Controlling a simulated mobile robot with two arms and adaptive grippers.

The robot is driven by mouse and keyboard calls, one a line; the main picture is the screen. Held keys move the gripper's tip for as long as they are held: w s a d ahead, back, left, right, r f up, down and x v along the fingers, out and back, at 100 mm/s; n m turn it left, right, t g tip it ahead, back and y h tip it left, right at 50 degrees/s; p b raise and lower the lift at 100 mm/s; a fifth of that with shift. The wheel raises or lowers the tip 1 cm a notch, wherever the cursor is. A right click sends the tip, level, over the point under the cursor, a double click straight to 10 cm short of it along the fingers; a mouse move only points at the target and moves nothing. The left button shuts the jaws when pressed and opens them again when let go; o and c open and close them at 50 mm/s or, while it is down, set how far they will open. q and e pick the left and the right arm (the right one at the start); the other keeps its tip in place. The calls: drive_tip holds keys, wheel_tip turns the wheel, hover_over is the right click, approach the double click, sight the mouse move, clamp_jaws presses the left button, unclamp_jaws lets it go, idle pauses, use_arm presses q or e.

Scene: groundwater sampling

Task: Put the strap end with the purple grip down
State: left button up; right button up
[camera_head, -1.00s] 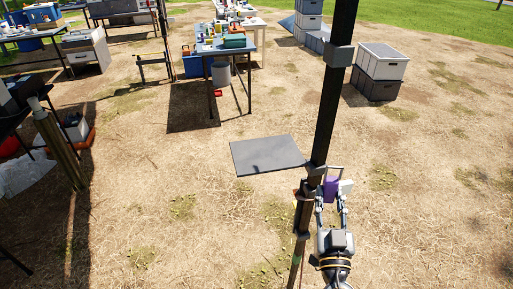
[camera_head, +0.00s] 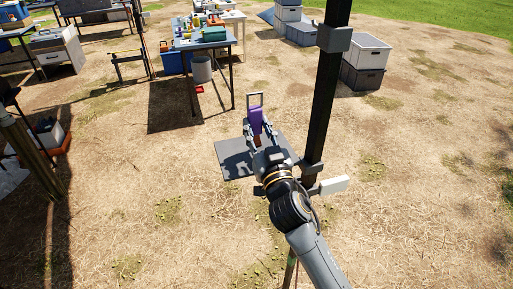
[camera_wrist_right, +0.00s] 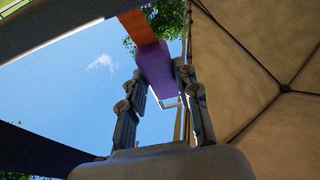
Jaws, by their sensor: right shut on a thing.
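The gripper is shut on the grip. In the head view it appears over the dark grey flat panel (camera_head: 228,151), and the height above it is hard to judge. My left gripper is not in view.
A black upright post (camera_head: 327,97) with a pale block (camera_head: 333,185) low on it stands just right of my arm. A table (camera_head: 206,40) with bottles stands at the back. Stacked crates (camera_head: 366,60) are back right. The dry grass around is open.

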drive_tip(key=shift+f+b, duration=0.65)
drive_tip(key=shift+f, duration=2.15)
drive_tip(key=shift+f, duration=0.2)
drive_tip(key=o, duration=0.9)
drive_tip(key=shift+r, duration=0.1)
